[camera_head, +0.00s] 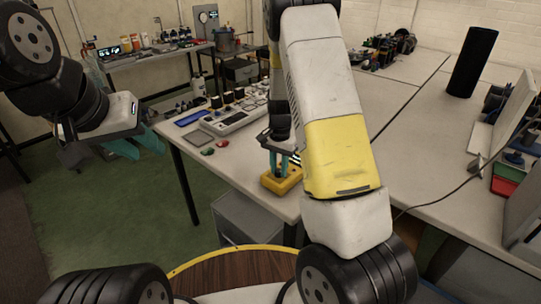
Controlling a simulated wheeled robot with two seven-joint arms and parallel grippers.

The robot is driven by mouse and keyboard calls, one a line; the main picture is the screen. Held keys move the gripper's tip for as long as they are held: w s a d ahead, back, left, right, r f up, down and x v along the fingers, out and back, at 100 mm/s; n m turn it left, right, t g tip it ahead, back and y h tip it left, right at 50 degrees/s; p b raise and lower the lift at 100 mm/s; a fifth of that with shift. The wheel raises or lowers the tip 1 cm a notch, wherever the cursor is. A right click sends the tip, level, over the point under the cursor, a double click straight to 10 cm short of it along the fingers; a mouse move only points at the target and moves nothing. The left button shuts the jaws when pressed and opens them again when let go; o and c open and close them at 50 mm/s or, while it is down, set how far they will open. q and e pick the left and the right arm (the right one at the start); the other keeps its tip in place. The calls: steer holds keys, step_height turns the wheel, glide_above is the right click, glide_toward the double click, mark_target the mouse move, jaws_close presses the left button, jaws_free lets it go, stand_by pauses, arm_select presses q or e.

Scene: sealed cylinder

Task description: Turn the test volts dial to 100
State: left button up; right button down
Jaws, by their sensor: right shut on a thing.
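A small yellow tester (276,184) lies on the white table near its front left edge. My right gripper (284,166) points down at its top, with its teal fingers closed at the tester's upper face, where the dial sits. The dial is hidden by the fingers, and its setting cannot be read. My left gripper (138,145) hangs in the air left of the table, over the green floor. Its teal fingers are apart and empty.
The white table (420,195) holds a grey control panel (232,118), small red and green pieces (215,147), a black cylinder (473,62) and coloured bins (507,179) at the right. A cable runs across the table's right part. A bench (160,56) stands behind.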

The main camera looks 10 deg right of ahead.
steer(key=shift+n, duration=0.3)
steer(key=n, duration=0.3)
steer(key=shift+n, duration=0.4)
steer(key=n, duration=0.4)
steer(key=shift+n, duration=0.3)
steer(key=n, duration=0.8)
steer(key=shift+n, duration=0.4)
steer(key=c, duration=1.2)
jaws_free()
steer(key=shift+o, duration=0.2)
